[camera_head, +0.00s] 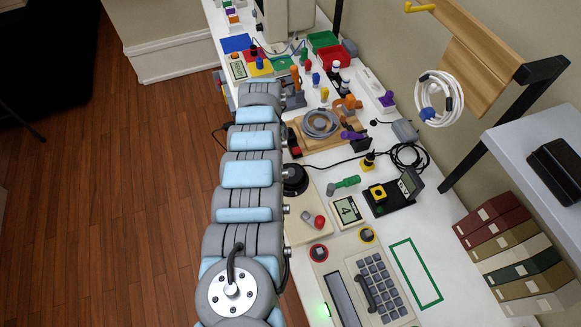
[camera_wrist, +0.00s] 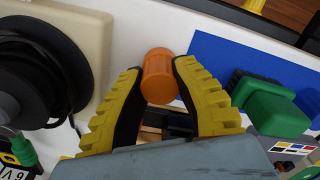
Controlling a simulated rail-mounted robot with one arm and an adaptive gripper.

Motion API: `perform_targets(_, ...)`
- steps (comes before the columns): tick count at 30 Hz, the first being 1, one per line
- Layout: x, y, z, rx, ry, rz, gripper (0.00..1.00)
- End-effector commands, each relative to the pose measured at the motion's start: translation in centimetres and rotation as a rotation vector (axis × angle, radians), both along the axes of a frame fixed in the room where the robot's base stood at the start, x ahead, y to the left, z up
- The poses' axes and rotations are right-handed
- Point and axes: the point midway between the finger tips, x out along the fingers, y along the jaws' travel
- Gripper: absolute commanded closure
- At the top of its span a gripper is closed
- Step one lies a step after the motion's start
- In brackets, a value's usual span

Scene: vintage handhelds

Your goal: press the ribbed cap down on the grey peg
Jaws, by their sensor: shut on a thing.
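My gripper (camera_wrist: 158,78) shows in the wrist view with two yellow-and-black ribbed fingers. Between the fingertips is an orange cylinder (camera_wrist: 158,74), which I take to be the cap; its ribs are not clear at this size. The fingers are closed on its sides. In the head view my arm runs away from the camera, and I cannot clearly make out the gripper at its far end. I cannot pick out the grey peg for certain in either view.
In the head view the bench is crowded; a keypad machine (camera_head: 372,285) and a green outlined area (camera_head: 405,244) lie nearer.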

Motion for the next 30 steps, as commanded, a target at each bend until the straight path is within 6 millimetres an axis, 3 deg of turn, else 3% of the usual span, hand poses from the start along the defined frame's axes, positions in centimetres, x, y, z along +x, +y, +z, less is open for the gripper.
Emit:
perform_targets(16, 0.0, -0.03, -0.71, 0.0, 0.0, -0.001, 1.0)
perform_targets(17, 0.0, -0.03, -0.66, 0.0, 0.0, 0.0, 0.66)
perform_targets(19, 0.01, -0.02, -0.61, 0.0, 0.0, 0.0, 0.48)
perform_targets(26, 0.0, 0.0, -0.61, 0.0, 0.0, 0.0, 0.47)
perform_targets(27, 0.0, 0.0, -0.61, 0.0, 0.0, 0.0, 0.59)
perform_targets(28, 0.0, 0.0, -0.61, 0.0, 0.0, 0.0, 0.63)
perform_targets(30, 0.01, 0.0, -0.6, 0.0, 0.0, 0.0, 0.63)
